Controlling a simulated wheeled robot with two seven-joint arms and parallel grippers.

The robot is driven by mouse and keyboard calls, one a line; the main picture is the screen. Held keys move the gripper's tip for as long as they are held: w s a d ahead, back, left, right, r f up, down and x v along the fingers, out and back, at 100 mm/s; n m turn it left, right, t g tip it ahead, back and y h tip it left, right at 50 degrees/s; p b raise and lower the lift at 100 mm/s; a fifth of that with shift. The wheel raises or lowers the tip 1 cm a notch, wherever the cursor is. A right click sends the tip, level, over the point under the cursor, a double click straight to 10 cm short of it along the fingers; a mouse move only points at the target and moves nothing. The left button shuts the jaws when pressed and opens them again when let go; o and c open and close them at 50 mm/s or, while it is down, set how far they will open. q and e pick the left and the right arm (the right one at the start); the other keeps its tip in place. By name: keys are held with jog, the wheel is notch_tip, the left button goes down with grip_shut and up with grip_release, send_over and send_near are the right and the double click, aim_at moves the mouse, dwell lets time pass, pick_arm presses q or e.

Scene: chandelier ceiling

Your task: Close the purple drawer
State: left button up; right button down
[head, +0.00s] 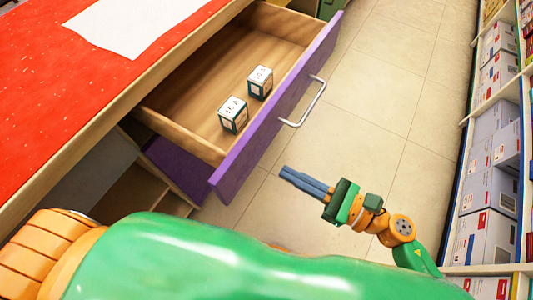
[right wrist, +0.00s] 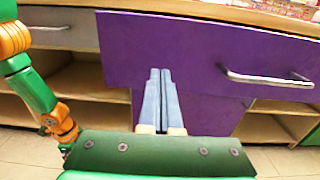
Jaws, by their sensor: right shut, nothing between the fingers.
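The purple drawer (head: 262,125) is pulled out from under the red-topped counter. Its front has a silver bar handle (head: 304,102), and two small white boxes (head: 233,114) and (head: 260,82) lie inside it. In the right wrist view the purple drawer front (right wrist: 200,55) fills the upper middle, with the handle (right wrist: 266,78) at the right. My right gripper (head: 283,171) is shut and empty, in front of the drawer front. Its fingertips (right wrist: 160,72) overlap the lower left part of the front in the wrist view; I cannot tell whether they touch. My left gripper is not in view.
The red counter (head: 60,90) with a white sheet (head: 135,22) is at the left. Open shelves (right wrist: 75,85) lie below the counter. A shelf of grey and white boxes (head: 488,190) lines the right side. The tiled floor (head: 385,90) between is clear.

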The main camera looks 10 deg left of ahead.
aim_at(253, 154)
jog(key=p+x, duration=0.1)
jog(key=x, duration=0.5)
jog(key=shift+r, duration=0.1)
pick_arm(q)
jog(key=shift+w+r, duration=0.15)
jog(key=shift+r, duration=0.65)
pick_arm(e)
jog(key=shift+w+a, duration=0.1)
jog(key=shift+a, duration=0.15)
jog(key=shift+a, duration=0.15)
